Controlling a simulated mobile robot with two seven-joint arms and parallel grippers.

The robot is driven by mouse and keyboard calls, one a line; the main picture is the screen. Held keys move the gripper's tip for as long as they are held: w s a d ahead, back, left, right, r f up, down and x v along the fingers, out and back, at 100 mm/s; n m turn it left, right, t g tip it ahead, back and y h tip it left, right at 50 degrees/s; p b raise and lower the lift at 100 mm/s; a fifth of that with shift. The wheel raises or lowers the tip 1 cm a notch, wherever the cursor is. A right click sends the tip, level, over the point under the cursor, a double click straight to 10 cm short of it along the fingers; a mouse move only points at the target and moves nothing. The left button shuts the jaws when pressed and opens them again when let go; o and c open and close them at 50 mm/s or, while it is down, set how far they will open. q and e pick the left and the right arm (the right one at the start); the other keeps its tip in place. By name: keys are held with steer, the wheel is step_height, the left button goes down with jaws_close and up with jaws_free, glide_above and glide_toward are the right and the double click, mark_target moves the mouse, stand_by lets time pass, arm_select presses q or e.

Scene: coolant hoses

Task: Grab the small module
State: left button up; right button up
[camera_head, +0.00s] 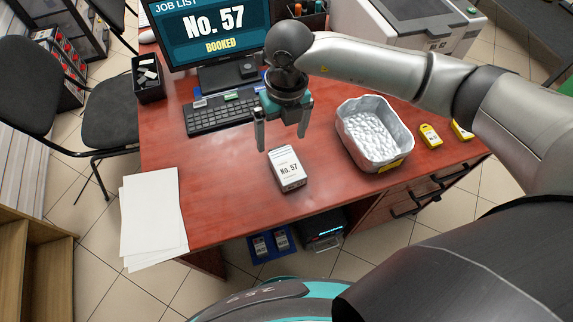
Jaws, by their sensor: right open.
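My right gripper (281,140) comes in from the upper right and points down over the desk, just behind and above the module. Its two fingers are spread apart with nothing between them. A gap shows between the fingertips and the module, though the exact height is hard to judge. My left gripper is not in this view.
A foil-lined tray (343,134) stands right of the module, with yellow tags (430,136) beyond it. A keyboard (222,112) and monitor (212,32) are behind. Paper sheets (152,215) overhang the desk's left front. A blue holder (272,246) sits below the desk. The desk left of the module is clear.

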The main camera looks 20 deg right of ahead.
steer(key=d, duration=0.2)
steer(key=b, duration=0.1)
glide_above(286, 163)
steer(key=shift+h, duration=0.4)
steer(key=f, duration=0.9)
steer(key=shift+s+d+f, duration=0.2)
steer(key=shift+s+d, duration=0.05)
steer(key=shift+s, duration=0.05)
steer(key=shift+w+a+f+b, duration=0.1)
steer(key=shift+f+b, duration=0.15)
steer(key=shift+f, duration=1.2)
steer(key=shift+w+a+f+b, duration=0.1)
steer(key=shift+f+b, duration=0.15)
steer(key=shift+f, duration=1.15)
steer(key=shift+r, duration=0.1)
jaws_close()
